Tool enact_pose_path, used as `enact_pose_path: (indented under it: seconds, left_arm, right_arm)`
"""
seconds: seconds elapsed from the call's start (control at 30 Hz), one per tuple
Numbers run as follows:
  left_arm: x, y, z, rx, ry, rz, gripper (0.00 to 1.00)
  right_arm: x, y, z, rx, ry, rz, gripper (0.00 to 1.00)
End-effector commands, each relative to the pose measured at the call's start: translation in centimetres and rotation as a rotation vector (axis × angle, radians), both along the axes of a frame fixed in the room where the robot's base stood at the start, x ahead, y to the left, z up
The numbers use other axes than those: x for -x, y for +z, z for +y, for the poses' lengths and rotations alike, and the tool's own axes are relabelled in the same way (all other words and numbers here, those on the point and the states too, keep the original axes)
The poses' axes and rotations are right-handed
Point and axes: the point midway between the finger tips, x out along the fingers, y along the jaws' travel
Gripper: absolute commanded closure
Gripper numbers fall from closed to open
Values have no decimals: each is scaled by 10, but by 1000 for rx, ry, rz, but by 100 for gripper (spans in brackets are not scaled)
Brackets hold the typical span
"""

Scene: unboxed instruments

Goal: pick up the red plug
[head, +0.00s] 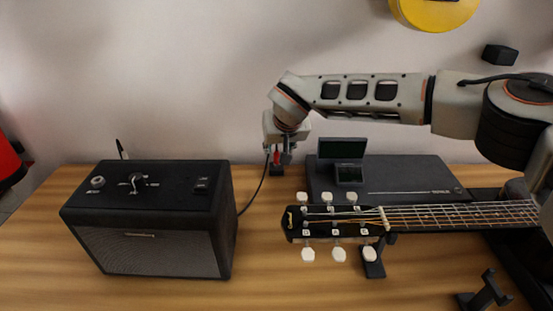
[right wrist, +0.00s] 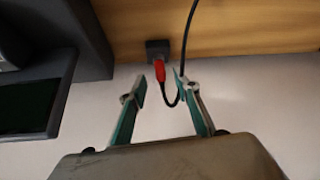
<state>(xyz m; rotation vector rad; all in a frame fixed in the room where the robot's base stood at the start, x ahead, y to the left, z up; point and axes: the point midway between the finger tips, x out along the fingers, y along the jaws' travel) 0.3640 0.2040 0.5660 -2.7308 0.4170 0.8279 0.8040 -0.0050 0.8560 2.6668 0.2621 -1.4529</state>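The red plug (right wrist: 159,71) stands in a small black block at the back of the table, with a black cable running from it. In the head view the red plug (head: 277,158) shows small beside my right gripper (head: 281,158), which points down there. In the right wrist view my right gripper (right wrist: 160,82) is open, its two fingers on either side of the plug and apart from it. The black block (right wrist: 157,47) also shows in the head view (head: 277,170). My left gripper is not in view.
A black amplifier (head: 150,220) stands at the left. A guitar (head: 340,222) on a stand lies across the right, in front of a dark flat case (head: 410,175) with a small screen device (head: 345,160). Bare wood table lies between amplifier and guitar. The wall is close behind.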

Motion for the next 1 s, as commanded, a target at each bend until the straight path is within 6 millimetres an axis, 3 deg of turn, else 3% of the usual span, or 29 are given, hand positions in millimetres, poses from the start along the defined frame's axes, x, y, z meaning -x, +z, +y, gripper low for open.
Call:
enact_pose_path:
  seconds: [0.03, 0.2, 0.53, 0.67, 1.0]
  left_arm:
    - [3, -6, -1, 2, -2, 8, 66]
    - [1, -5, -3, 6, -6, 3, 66]
    - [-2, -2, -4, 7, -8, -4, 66]
    - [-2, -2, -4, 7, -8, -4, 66]
    - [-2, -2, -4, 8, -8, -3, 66]
  right_arm:
    - [-4, -17, 2, 0, 0, 11, 68]
    - [-16, -33, 5, 1, 0, 10, 68]
    - [-21, -30, 5, 1, 1, 1, 68]
    - [-20, -31, 5, 1, 1, 2, 100]
    - [-20, -32, 5, 1, 0, 3, 100]
